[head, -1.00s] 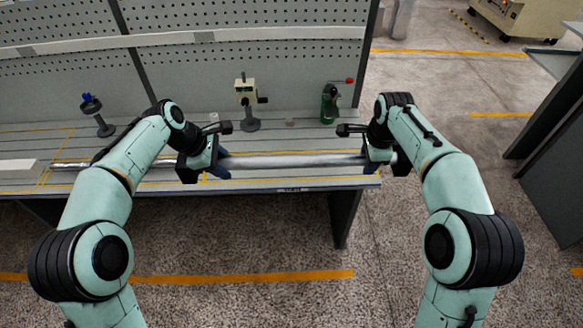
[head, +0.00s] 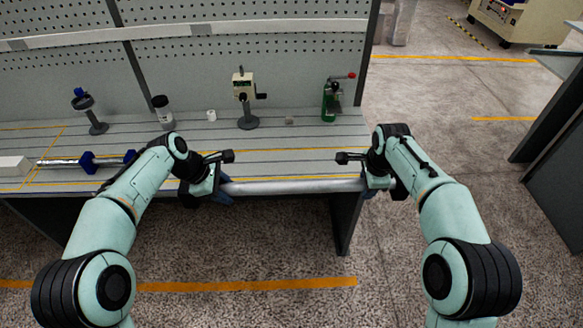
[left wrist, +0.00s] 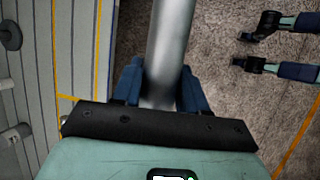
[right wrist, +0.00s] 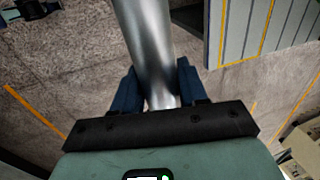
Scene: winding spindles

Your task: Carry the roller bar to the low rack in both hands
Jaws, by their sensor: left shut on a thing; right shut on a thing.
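The roller bar (head: 295,186) is a smooth silver cylinder, level and crosswise at the bench's front edge in the head view. My left gripper (head: 224,188) is shut around its left part and my right gripper (head: 368,186) around its right end. In the left wrist view the bar (left wrist: 168,50) runs between the blue fingers, with floor and the bench edge below. In the right wrist view the bar (right wrist: 148,45) also sits between the fingers, over the floor. I cannot make out a low rack for certain.
On the bench (head: 290,165) stand a green press (head: 329,100), a beige-headed stand (head: 245,98), a dark jar (head: 163,112) and a white cup (head: 211,115). A thin rod with blue collars (head: 88,162) lies at left. A dark grey unit (head: 555,130) stands right; floor between is clear.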

